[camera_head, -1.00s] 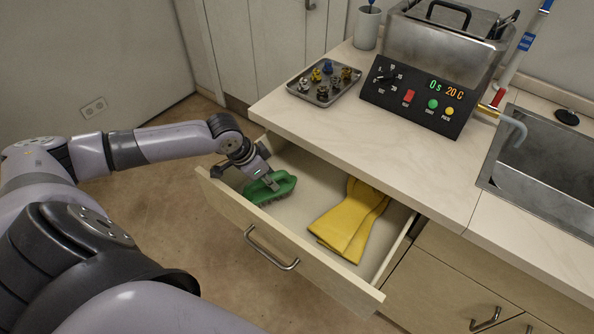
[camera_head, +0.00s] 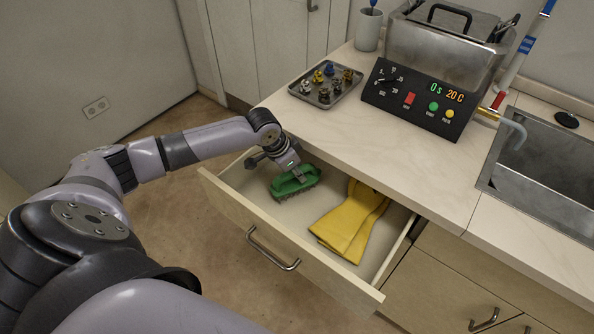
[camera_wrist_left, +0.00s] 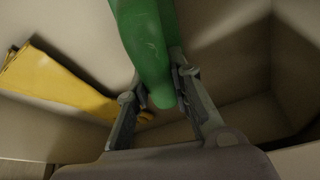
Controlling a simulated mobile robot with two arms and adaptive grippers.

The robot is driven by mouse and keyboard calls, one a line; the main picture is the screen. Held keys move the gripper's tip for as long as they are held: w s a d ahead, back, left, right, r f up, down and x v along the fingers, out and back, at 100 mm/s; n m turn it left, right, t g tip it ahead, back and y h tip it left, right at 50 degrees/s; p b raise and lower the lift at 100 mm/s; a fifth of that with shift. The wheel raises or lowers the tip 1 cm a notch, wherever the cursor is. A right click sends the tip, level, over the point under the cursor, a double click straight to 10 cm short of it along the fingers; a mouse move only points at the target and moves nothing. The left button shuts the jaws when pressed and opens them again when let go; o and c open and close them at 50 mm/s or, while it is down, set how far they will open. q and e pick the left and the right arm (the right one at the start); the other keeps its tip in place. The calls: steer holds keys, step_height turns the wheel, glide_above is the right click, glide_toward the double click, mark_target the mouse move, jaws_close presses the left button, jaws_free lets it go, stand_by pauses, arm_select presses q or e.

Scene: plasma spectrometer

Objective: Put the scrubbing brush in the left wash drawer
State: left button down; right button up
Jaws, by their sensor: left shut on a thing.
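The scrubbing brush (camera_head: 295,182) is green with dark bristles facing down. It is inside the open left wash drawer (camera_head: 243,218), toward the drawer's left end. My left gripper (camera_head: 297,174) is shut on the brush's handle from above. In the left wrist view the green handle (camera_wrist_left: 146,45) runs between the two fingers of the left gripper (camera_wrist_left: 160,90). I cannot tell whether the bristles touch the drawer floor. My right gripper is not in view.
Yellow gloves (camera_head: 350,222) lie in the right part of the drawer. The counter (camera_head: 385,140) overhangs the drawer's back. On it stand a tray (camera_head: 325,88) of small parts and a bath with a control panel (camera_head: 420,97). A sink (camera_head: 550,180) is at the right.

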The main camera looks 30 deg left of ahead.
arm_select(q)
steer(key=c, duration=1.4)
jaws_free()
steer(key=shift+f, duration=0.1)
steer(key=shift+c, duration=0.2)
steer(key=v, duration=1.2)
steer(key=shift+r, duration=0.2)
